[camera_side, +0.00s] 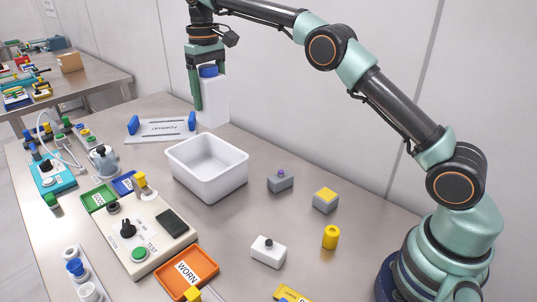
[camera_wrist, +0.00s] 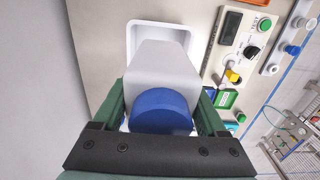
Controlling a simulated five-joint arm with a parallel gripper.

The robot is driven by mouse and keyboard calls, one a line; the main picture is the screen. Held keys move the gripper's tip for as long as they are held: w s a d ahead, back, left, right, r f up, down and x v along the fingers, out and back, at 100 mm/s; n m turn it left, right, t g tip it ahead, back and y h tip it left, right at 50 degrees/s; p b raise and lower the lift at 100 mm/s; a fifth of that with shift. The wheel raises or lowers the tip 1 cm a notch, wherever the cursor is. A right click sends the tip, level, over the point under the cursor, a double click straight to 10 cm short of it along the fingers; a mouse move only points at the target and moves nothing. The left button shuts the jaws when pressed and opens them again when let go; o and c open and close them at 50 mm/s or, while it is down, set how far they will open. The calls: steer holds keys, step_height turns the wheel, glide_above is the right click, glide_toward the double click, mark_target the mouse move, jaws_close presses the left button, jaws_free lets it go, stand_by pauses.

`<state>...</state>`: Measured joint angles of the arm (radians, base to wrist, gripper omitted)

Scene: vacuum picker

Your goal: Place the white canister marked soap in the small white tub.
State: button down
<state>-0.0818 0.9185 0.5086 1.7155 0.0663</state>
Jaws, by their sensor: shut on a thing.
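My gripper (camera_side: 208,85) is shut on a white canister (camera_side: 214,104) with a blue cap, held upright above the table. In the wrist view the blue cap (camera_wrist: 161,111) sits between the fingers of my gripper (camera_wrist: 163,122), and the white body (camera_wrist: 160,68) extends beyond it. No soap marking shows on the sides in view. The small white tub (camera_side: 207,187) stands open and empty on the table, in front of the canister in the side view. In the wrist view the tub's rim (camera_wrist: 134,36) shows behind the canister, which hides much of the tub.
A white plate with blue ends (camera_side: 162,129) lies left of the canister. A beige test panel (camera_side: 147,235) and an orange WORN tray (camera_side: 188,273) are in front of the tub. Small grey blocks (camera_side: 281,181) and a yellow cylinder (camera_side: 330,237) stand to the right.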

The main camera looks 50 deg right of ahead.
step_height(320, 180, down, 20)
steer(key=shift+w, duration=0.1)
stand_by(0.6)
jaws_free()
steer(key=shift+f, duration=0.15)
